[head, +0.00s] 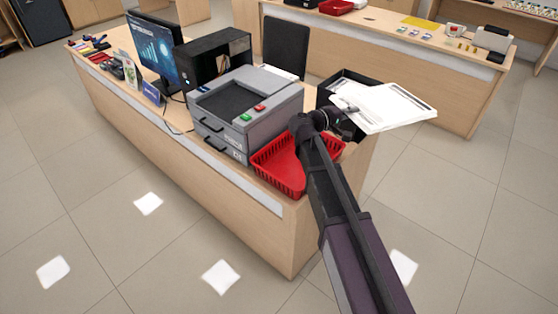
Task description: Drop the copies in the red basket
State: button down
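The copies, a stack of white printed sheets (384,105), are held up in the air to the right of the counter's end. My gripper (346,108) is at the left edge of the sheets and appears shut on them; its fingers are small and partly hidden. The red basket (277,166) stands on the near end of the counter, beside the copier. The visible left part of the basket looks empty. The sheets are above and to the right of the basket.
A grey copier (246,112) with green and red buttons stands directly left of the basket. A black tray (352,77) is behind my gripper. A monitor (157,50) and black cabinet (213,60) stand farther along the counter (183,150).

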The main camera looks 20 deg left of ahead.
jog(key=s+a+f+n+t+y+b, duration=0.1)
jog(key=a+f+n+y+b, duration=0.1)
jog(key=a+f+b, duration=0.6)
jog(key=s+a+f+n+t+y+b, duration=0.2)
jog(key=a+f+y+b, duration=0.2)
jog(key=a+f+b, duration=0.5)
jog(key=a+f, duration=0.3)
jog(key=a, duration=0.3)
jog(key=shift+s, duration=0.3)
jog(key=shift+f, duration=0.3)
jog(key=shift+f+b, duration=2.3)
jog(key=shift+b, duration=0.15)
jog(key=c, duration=0.7)
grip_release()
